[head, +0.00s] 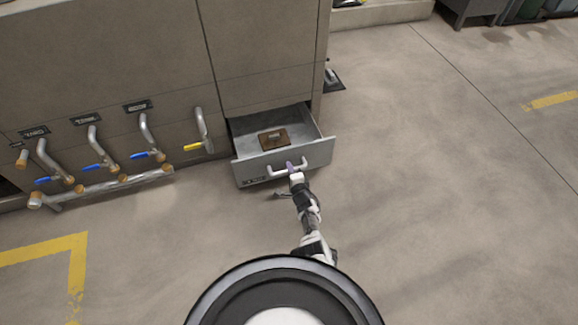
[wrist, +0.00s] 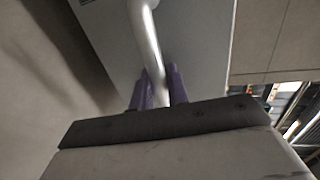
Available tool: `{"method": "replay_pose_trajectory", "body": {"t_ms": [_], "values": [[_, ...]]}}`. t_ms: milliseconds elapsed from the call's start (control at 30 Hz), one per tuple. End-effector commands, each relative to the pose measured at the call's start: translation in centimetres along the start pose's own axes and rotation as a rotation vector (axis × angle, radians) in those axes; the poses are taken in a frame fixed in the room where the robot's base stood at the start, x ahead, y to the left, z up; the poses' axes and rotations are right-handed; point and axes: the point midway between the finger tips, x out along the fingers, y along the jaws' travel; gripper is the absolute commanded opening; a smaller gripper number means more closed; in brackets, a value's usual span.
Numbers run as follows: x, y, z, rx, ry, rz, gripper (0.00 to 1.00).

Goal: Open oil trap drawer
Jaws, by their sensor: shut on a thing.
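The oil trap drawer (head: 245,171) is a grey metal drawer low in the cabinet, and in the head view it stands pulled well out, its inside showing. A brown block with a small label (head: 273,139) lies inside it. A pale bar handle (head: 275,173) runs across its front. My gripper (head: 293,167) is at the right part of that handle. In the wrist view the purple fingers of my gripper (wrist: 159,88) are shut around the handle bar (wrist: 146,38), one on each side. The drawer front (wrist: 196,45) fills the area behind them.
The cabinet (head: 262,50) rises behind the drawer. Pipes with blue-handled valves (head: 92,167) and a yellow-handled valve (head: 193,147) stand to the left. A low horizontal pipe (head: 105,187) runs beneath them. The concrete floor (head: 430,200) to the right is clear.

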Motion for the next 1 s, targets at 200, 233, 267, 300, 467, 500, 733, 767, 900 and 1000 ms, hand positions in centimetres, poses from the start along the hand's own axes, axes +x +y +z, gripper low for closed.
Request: {"method": "replay_pose_trajectory", "body": {"t_ms": [200,233,267,300,467,500,733,767,900,1000], "values": [[-1.6,0.1,-0.1,0.001,0.002,0.0,0.0],[-1.8,0.1,-0.1,0.002,0.002,0.001,0.0],[-2.0,0.2,-0.1,0.002,0.003,0.001,0.0],[-2.1,0.2,-0.1,0.002,0.003,0.001,0.0],[-2.5,0.4,-0.1,0.001,0.002,0.0,0.0],[-2.5,0.5,-0.1,0.001,0.002,0.0,0.0],[-2.6,0.5,-0.1,0.001,0.002,0.0,0.0],[-2.6,0.5,-0.1,0.001,0.002,0.0,0.0],[-2.5,0.5,-0.1,0.001,0.002,0.0,0.25],[-2.5,0.5,-0.1,0.0,0.002,0.0,0.35]]}}
